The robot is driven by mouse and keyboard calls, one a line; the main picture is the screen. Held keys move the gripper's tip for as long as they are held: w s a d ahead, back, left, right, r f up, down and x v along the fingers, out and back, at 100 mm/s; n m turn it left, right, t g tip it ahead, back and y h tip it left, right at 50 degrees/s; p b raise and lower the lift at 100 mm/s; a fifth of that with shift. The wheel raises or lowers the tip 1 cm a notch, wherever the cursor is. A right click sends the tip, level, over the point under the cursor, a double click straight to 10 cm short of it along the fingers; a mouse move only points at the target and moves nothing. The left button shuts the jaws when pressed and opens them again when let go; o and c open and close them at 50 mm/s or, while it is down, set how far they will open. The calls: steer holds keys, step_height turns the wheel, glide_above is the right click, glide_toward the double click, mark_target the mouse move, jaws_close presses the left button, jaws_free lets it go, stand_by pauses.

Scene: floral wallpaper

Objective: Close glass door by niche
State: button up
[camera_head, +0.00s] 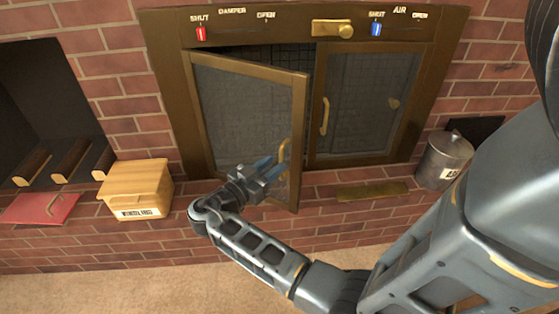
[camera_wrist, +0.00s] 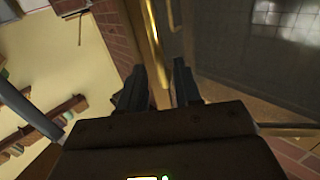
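The left glass door (camera_head: 245,110) of the brass-framed fireplace is ajar in the head view, its right edge swung out toward me. Its brass handle (camera_head: 284,150) is near that right edge. My gripper (camera_head: 271,168) is in front of the door's lower right part, close to the handle. In the wrist view the two dark fingers (camera_wrist: 165,85) stand apart, with a brass strip (camera_wrist: 153,38) running up from between them. Whether they touch it I cannot tell. The dark niche (camera_head: 45,100) is in the brick wall to the left.
The right glass door (camera_head: 365,95) looks shut. A wooden box (camera_head: 137,188), a red folder-like object (camera_head: 40,208) and a metal canister (camera_head: 443,160) are on the brick ledge. Red and blue sliders (camera_head: 200,34) sit above the doors. Carpet lies in front.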

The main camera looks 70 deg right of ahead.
mark_target(280, 161)
steer(key=shift+x, duration=2.05)
steer(key=shift+c, duration=0.3)
jaws_close()
